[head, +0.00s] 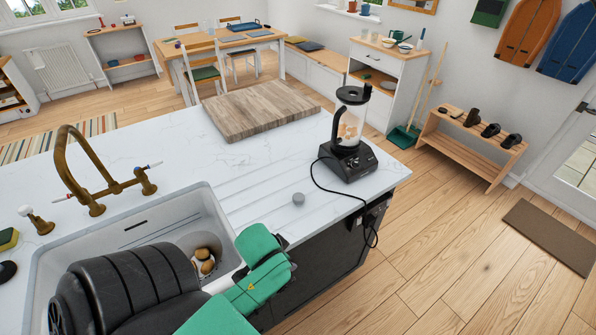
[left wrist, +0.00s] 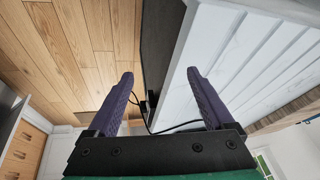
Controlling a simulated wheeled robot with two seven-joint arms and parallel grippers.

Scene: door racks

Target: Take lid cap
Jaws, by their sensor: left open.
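A small grey round cap (head: 298,199) lies on the white marble counter, between the sink and the blender. The blender (head: 349,135) stands near the counter's right end, with a dark lid on its clear jar and orange-brown pieces inside. My left gripper is open and empty in the left wrist view (left wrist: 160,76), its two purple fingers spread at the counter's edge. In the head view my green left arm reaches over the sink's right side, nearer than the cap and apart from it; its fingers are mostly hidden there. The cap cannot be made out in the wrist view. My right gripper is not in view.
A wooden board (head: 255,112) lies behind the cap. The blender's black cord (head: 332,187) loops over the counter edge to a socket. A brass tap (head: 90,165) stands at left. The counter around the cap is clear.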

